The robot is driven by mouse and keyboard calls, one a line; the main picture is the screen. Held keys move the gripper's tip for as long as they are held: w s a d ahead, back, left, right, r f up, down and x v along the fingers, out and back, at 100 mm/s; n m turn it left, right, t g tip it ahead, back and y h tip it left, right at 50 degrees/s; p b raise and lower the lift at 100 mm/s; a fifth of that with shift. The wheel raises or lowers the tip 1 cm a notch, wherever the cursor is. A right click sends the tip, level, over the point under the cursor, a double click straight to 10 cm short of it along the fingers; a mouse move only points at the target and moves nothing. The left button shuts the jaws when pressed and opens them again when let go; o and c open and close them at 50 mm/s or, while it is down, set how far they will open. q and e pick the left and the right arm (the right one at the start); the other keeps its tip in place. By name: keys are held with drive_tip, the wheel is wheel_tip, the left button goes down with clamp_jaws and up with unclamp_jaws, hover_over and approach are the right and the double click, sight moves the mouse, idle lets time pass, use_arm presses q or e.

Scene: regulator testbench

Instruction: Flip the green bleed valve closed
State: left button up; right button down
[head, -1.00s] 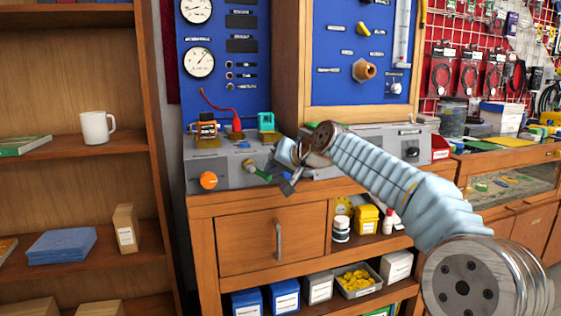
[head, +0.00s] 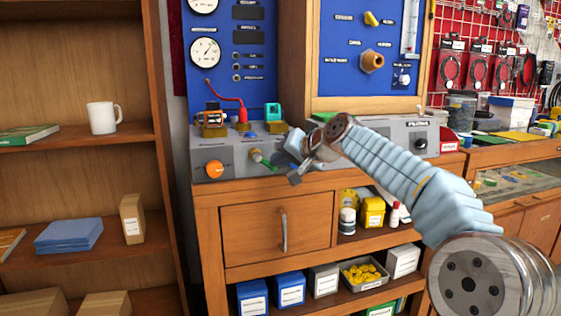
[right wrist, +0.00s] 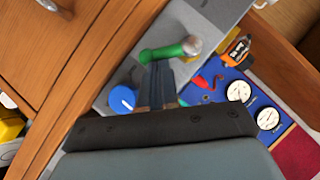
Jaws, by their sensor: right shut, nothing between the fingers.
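The green bleed valve (head: 267,163) sits on the front of the grey bench unit, its green lever slanting down to the right from a pale round end. In the right wrist view the green lever (right wrist: 163,53) lies just beyond my fingertips, with a pale metal knob at its right end. My right gripper (head: 294,178) is shut and empty, just right of the lever. Its closed fingers show in the right wrist view (right wrist: 160,66), close to the lever; whether they touch it I cannot tell. My left gripper is not in view.
An orange knob (head: 214,169) is on the unit's left front. A blue knob (right wrist: 122,98) is near my fingers in the right wrist view. Regulators with a red hose (head: 229,97) stand on top, below gauges (head: 205,51). A wooden drawer (head: 270,235) is below.

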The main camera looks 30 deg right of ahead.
wheel_tip(320, 180, down, 3)
drive_tip(key=m+t+y+b, duration=0.1)
drive_tip(key=m+b, duration=0.1)
drive_tip(key=b, duration=0.3)
drive_tip(key=shift+r+y, duration=0.2)
drive_tip(key=shift+y, duration=0.2)
drive_tip(key=m+t+b, duration=0.1)
drive_tip(key=b, duration=0.1)
drive_tip(key=a+f+m+t+y+b, duration=0.1)
drive_tip(key=b, duration=0.2)
drive_tip(key=m+y+b, duration=0.1)
drive_tip(key=m+b, duration=0.1)
drive_tip(key=b, duration=0.1)
drive_tip(key=shift+w+a+f+t, duration=0.2)
drive_tip(key=shift+a+f+t, duration=0.05)
drive_tip(key=shift+a+t, duration=0.15)
